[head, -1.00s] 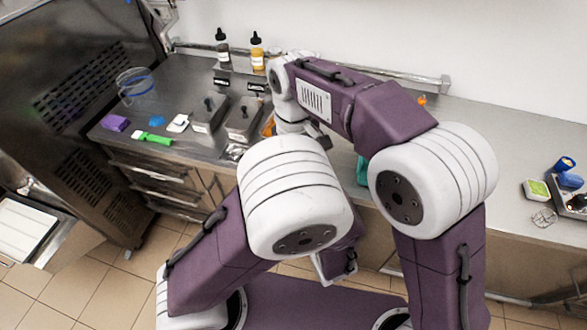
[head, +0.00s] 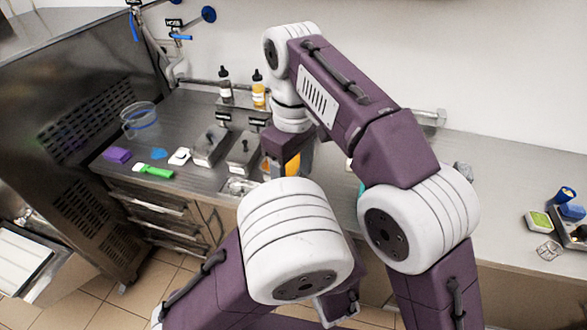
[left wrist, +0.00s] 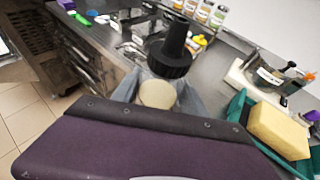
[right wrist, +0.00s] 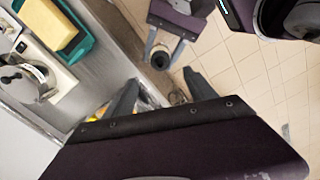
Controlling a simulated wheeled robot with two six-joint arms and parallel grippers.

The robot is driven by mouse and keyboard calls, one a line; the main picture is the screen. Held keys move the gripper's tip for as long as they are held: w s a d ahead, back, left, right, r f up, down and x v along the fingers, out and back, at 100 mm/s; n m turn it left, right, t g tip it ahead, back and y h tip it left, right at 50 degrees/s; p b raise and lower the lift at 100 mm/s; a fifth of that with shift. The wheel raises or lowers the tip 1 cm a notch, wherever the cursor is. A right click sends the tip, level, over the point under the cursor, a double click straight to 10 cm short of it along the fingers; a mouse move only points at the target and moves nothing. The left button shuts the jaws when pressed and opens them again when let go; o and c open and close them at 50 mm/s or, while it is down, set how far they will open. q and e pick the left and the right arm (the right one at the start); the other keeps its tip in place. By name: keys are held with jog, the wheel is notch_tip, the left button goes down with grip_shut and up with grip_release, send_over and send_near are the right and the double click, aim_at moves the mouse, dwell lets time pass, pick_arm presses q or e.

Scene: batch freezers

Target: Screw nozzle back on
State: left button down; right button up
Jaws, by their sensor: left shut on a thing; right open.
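My left gripper (left wrist: 158,92) is shut around a pale round-ended bottle-like piece (left wrist: 157,95). A black ribbed collar with a spout, the nozzle (left wrist: 172,62), shows just beyond it. I cannot tell whether the nozzle is joined to the pale piece. In the right wrist view, a dark round opening (right wrist: 160,60) shows at my left gripper's tips, over the floor. My right gripper (right wrist: 160,78) is open and empty, its fingers pointing toward the left gripper and apart from it. In the head view my elbow hides the left gripper.
A yellow sponge (left wrist: 280,130) sits in a teal tray (left wrist: 236,104) on the counter. Metal pans (head: 242,153), a green-handled tool (head: 153,171) and bottles (head: 258,95) stand at the left. The counter edge is close to my right gripper; the floor beyond is clear.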

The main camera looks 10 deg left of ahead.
jog(key=shift+r, duration=0.75)
jog(key=w+d+f+m, duration=0.2)
jog(key=d+f+m, duration=0.2)
jog(key=d+f, duration=0.35)
jog(key=w+d+f+m, duration=0.2)
jog(key=d+f+m, duration=0.1)
jog(key=d+f, duration=0.4)
jog(key=s+d+f+m+t, duration=0.1)
jog(key=s+d+f+m, duration=0.5)
jog(key=s+d+f, duration=0.3)
jog(key=s+d, duration=0.2)
jog(key=shift+s+d+f, duration=0.3)
